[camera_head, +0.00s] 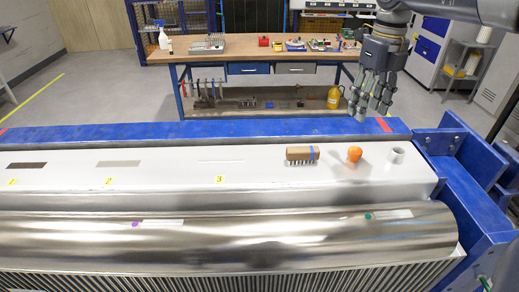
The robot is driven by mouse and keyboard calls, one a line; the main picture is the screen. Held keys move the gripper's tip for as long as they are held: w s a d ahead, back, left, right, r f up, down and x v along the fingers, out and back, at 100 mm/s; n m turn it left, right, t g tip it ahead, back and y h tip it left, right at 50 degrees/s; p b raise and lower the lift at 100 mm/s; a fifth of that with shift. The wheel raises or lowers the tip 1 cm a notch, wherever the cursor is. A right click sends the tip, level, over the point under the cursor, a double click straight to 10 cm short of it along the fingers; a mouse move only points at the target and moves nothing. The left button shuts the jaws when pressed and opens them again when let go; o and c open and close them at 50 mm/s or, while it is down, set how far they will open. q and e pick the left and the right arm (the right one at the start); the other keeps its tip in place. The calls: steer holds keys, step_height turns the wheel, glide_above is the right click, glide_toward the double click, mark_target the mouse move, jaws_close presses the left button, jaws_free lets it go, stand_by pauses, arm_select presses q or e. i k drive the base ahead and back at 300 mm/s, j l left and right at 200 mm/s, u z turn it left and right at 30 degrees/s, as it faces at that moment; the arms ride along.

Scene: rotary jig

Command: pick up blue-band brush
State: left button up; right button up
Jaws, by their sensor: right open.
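The blue-band brush (301,154) has a brown block with a blue band near its right end and pale bristles below. It rests bristles down on the white ledge of the jig, right of the yellow label 3. My right gripper (370,112) comes in from the upper right and hangs above the jig's back edge, up and to the right of the brush. Its fingers point down, open and empty, apart from the brush. My left gripper is not in view.
An orange knob-like object (354,154) and a white ring-shaped piece (397,155) stand right of the brush. A shiny metal roller (240,230) lies in front. Blue frame parts (470,195) rise at the right. The ledge (255,172) left of the brush is mostly clear.

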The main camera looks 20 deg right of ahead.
mark_target(294, 154)
steer(key=k+l+u, duration=0.1)
steer(key=l+u, duration=0.3)
steer(key=k+l+u, duration=0.15)
steer(key=l+u, duration=0.2)
steer(key=k+l+u, duration=0.2)
steer(key=u, duration=0.2)
steer(key=l, duration=0.1)
